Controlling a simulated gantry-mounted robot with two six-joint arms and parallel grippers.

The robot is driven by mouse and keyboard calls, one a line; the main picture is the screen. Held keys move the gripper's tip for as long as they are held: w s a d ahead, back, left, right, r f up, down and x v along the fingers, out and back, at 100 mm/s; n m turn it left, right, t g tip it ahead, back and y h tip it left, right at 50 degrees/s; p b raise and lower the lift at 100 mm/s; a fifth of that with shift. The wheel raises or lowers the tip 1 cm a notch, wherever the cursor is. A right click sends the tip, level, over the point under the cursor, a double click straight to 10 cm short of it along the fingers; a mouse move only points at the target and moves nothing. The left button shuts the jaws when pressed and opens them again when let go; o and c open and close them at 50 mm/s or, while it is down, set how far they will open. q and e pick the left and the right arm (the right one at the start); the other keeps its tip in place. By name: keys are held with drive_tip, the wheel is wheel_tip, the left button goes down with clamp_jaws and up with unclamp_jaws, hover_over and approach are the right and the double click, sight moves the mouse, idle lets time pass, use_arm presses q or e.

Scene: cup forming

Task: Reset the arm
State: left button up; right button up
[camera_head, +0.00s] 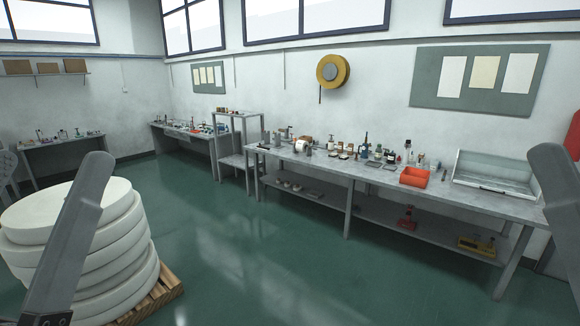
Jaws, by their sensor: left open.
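My left gripper (318,152) shows as two grey fingers spread far apart, very close to the camera. One finger leans in at the left side and the other shows at the right edge. Nothing is between them but the view of the room, so it is open and empty. The left finger stands in front of part of a stack of thick white discs (122,235). My right gripper is not in view.
The discs sit on a wooden pallet (165,290) at the lower left. A long grey workbench (330,170) with bottles, an orange bin (414,177) and a metal tray (492,190) runs along the wall. More tables stand farther left. The green floor (270,270) between is clear.

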use_arm(q)
wheel_tip(320, 180, up, 20)
drive_tip(key=s+p, duration=0.1)
drive_tip(key=p, duration=2)
drive_tip(key=shift+s+d+r+t+h, duration=0.2)
drive_tip(key=shift+s+t+h, duration=0.1)
drive_tip(key=shift+s, duration=0.1)
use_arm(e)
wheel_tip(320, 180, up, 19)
